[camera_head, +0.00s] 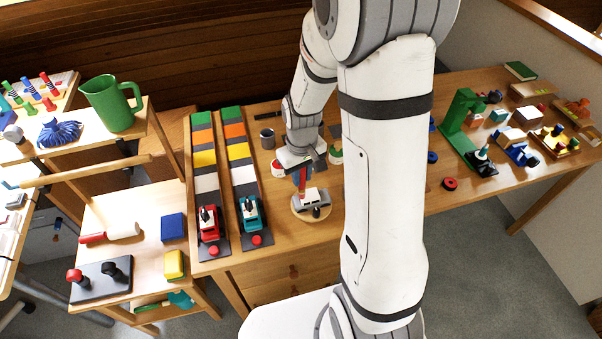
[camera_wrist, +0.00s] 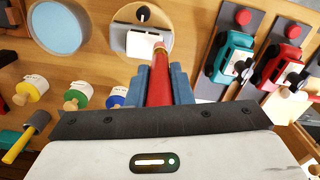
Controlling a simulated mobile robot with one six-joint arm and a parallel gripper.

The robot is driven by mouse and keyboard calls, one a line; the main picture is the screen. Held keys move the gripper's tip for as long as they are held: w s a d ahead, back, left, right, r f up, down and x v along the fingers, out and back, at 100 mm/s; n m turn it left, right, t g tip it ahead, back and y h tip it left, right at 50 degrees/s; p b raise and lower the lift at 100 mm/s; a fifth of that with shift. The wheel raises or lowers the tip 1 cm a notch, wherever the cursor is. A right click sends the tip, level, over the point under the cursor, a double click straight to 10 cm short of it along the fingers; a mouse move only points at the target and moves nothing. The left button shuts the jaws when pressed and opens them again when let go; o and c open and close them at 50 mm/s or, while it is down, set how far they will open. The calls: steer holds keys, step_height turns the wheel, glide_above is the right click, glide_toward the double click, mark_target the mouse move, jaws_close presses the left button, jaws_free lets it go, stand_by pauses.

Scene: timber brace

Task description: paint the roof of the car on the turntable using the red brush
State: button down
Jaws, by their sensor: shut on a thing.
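The car (camera_head: 314,199) is grey and white and sits on the round wooden turntable (camera_head: 299,211). In the wrist view the car (camera_wrist: 138,42) shows a white roof, with the turntable (camera_wrist: 121,15) around it. My gripper (camera_wrist: 160,88) is shut on the red brush (camera_wrist: 159,80), between its blue fingers. The brush points away from the gripper, its tip at the car's right edge in the wrist view. I cannot tell whether the tip touches the car. In the head view my gripper (camera_head: 302,170) is above the car with the red brush (camera_head: 302,183) hanging down.
A teal toy car (camera_head: 249,212) and a red one (camera_head: 209,224) stand on coloured strips to the left. A grey cup (camera_head: 267,138) is behind.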

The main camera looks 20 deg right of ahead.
steer(key=shift+f+b, duration=0.35)
steer(key=shift+f, duration=0.1)
steer(key=shift+d, duration=2.5)
steer(key=shift+a+b, duration=0.3)
steer(key=shift+a, duration=2.2)
steer(key=shift+w+d, duration=0.1)
steer(key=shift+w, duration=0.85)
steer(key=shift+d, duration=2.45)
steer(key=a, duration=0.5)
steer(key=shift+r, duration=0.15)
steer(key=shift+r, duration=0.1)
